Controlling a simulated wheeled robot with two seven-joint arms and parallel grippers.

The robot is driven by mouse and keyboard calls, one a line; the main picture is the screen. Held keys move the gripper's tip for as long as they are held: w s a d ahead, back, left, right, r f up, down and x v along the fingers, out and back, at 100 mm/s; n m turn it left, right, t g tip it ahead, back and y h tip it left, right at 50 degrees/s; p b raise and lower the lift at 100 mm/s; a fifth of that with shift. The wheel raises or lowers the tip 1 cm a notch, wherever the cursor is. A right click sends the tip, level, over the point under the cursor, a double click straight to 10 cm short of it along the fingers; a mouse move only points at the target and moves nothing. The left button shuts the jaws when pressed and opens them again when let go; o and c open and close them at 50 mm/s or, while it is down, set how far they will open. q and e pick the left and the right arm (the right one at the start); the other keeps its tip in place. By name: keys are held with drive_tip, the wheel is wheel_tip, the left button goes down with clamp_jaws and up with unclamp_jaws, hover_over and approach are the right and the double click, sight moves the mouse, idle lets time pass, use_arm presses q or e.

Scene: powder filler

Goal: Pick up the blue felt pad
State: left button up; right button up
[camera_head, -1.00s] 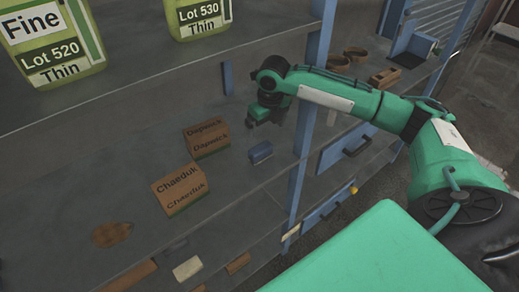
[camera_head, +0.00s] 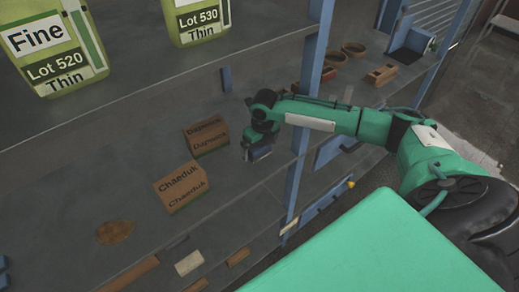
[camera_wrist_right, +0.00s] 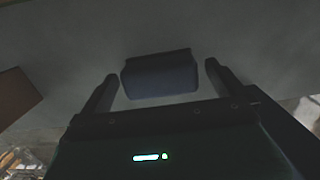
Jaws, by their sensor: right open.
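The blue felt pad (camera_wrist_right: 160,78) is a small dark blue block on the grey shelf. In the right wrist view it lies between the two fingers of my right gripper (camera_wrist_right: 158,88), with a gap on each side. In the head view my right gripper (camera_head: 258,152) is over the pad and hides most of it. My right gripper is open and holds nothing. How far the fingers reach down past the pad is hard to tell. My left gripper is not in view.
Two brown boxes, Dapseuk (camera_head: 207,137) and Chaeduk (camera_head: 181,188), stand left of my right gripper. A blue shelf post (camera_head: 301,165) stands close on its right. Green canisters (camera_head: 55,50) are on the upper shelf. A brown patch (camera_head: 115,232) lies front left.

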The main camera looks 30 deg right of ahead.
sight(260, 145)
drive_tip(key=c, duration=1)
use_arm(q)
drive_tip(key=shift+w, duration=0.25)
use_arm(e)
drive_tip(key=shift+c, duration=0.2)
wheel_tip(260, 145, up, 9)
drive_tip(key=shift+w+r+b, duration=0.1)
drive_tip(key=shift+b, duration=1.1)
drive_tip(key=shift+r, duration=0.45)
drive_tip(key=o, duration=0.4)
drive_tip(key=shift+c, duration=0.2)
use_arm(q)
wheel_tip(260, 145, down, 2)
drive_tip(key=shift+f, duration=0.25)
use_arm(e)
drive_tip(key=shift+a, duration=0.1)
drive_tip(key=shift+c, duration=1.1)
